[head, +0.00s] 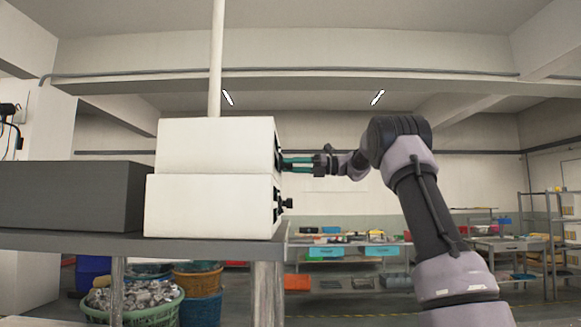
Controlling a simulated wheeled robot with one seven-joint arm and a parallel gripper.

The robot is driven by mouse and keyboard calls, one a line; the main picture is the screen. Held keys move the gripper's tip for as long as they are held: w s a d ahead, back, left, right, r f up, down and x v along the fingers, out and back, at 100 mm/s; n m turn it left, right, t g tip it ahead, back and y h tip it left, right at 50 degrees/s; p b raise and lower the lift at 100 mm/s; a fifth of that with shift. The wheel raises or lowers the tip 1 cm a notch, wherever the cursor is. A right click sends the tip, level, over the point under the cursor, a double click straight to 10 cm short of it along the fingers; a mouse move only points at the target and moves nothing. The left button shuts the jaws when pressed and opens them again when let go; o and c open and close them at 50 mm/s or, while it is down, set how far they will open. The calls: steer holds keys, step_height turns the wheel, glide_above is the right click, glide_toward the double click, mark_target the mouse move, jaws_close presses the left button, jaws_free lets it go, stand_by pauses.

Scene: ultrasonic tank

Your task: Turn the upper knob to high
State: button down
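Two white units are stacked on a grey table, the upper unit (215,145) on the lower unit (210,207). Their control faces point right and show almost edge-on. My gripper (284,163) reaches in from the right, its teal fingers at the upper unit's face. The upper knob is not clearly seen there; the fingertips and dark parts of the face overlap. I cannot tell whether the fingers touch or hold it, nor its setting. A dark lower knob (286,203) sticks out of the lower unit, below and apart from my gripper.
A dark grey box (70,196) stands left of the units on the table (130,241). A pole (216,60) rises behind them. Baskets (135,308) stand under the table. Shelves with bins (326,251) are farther back. The space right of the units is open apart from my arm.

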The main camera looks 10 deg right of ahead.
stand_by(0.3)
steer(key=shift+c, duration=2.3)
jaws_free()
steer(key=s+d, duration=0.2)
steer(key=d, duration=0.8)
steer(key=shift+d+f, duration=0.15)
steer(key=shift+d, duration=0.2)
steer(key=shift+a, duration=0.1)
